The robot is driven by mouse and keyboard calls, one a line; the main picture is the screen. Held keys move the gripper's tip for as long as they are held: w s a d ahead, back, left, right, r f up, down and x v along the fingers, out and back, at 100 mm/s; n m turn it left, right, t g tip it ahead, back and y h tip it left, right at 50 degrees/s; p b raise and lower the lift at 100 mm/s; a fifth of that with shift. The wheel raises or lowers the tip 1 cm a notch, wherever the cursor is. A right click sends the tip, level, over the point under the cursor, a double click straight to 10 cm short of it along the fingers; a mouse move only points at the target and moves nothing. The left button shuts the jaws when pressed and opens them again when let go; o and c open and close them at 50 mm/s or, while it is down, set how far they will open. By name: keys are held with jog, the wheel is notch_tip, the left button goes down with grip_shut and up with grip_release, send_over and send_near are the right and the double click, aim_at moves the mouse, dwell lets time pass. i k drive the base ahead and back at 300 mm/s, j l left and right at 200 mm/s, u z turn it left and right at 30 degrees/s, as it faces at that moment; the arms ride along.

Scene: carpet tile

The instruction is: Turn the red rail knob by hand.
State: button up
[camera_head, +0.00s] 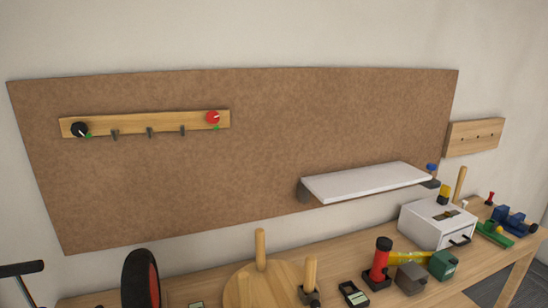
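The red rail knob (213,118) sits near the right end of a wooden rail (160,123) on the brown wall board. It has a pale pointer line, and a small green mark (216,127) shows just below it. A black knob (80,129) with a pale pointer and a green mark beside it sits at the rail's left end. Several dark hooks (150,132) hang under the rail between the knobs. Nothing covers the red knob. My gripper is not in view.
A white shelf (365,181) juts from the board at right. Below, the wooden bench (210,276) holds a round wooden base with a peg (260,250), a red-and-black cylinder (381,262), a white drawer box (437,226) and other items. A black-and-red wheel (141,279) stands at lower left. The board around the rail is clear.

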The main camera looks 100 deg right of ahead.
aim_at(212, 118)
jog(key=z, duration=3.6)
jog(key=j+u, duration=0.15)
jog(key=u, duration=1.45)
jog(key=z, duration=1.7)
